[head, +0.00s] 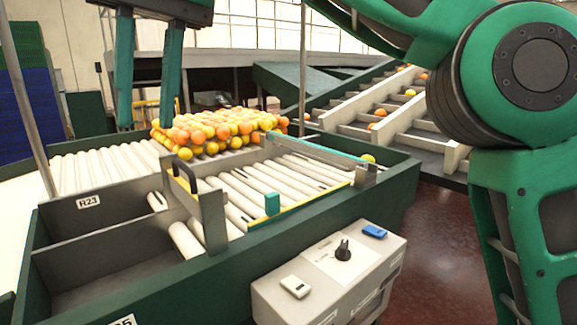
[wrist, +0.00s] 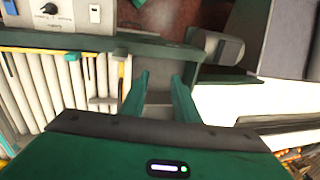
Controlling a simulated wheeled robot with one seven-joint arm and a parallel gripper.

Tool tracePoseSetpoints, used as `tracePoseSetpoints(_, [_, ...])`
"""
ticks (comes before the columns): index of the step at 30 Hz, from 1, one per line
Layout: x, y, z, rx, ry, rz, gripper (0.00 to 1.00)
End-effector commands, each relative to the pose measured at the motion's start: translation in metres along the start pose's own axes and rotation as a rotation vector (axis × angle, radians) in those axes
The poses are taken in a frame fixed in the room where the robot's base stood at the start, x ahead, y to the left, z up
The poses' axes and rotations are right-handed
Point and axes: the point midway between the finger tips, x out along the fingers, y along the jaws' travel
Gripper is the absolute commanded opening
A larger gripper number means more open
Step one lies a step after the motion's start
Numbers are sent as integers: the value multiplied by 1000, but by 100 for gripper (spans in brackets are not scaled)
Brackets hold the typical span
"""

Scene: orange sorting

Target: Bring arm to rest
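My gripper (head: 146,120) hangs with its fingers pointing down at the upper left of the head view, in front of or above the far roller bed. Its two green fingers are wide apart with nothing between them. The wrist view also shows the gripper (wrist: 161,78) open and empty, above the sorting line's frame. My green arm fills the right side of the head view and reaches along the top; the links between are out of frame.
Oranges and lemons (head: 220,130) are heaped on the rollers (head: 110,165). A sloped conveyor (head: 360,125) carries loose fruit. A grey control box (head: 330,270) with a black knob (head: 343,250) stands at the front. Red floor (head: 440,240) is clear at the right.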

Motion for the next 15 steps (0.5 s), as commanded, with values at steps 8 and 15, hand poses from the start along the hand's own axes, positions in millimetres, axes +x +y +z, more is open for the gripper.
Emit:
tracePoseSetpoints(8, [22, 25, -5, 61, -7, 48, 28])
tracePoseSetpoints(15, [44, 67, -1, 156, -5, 99, 28])
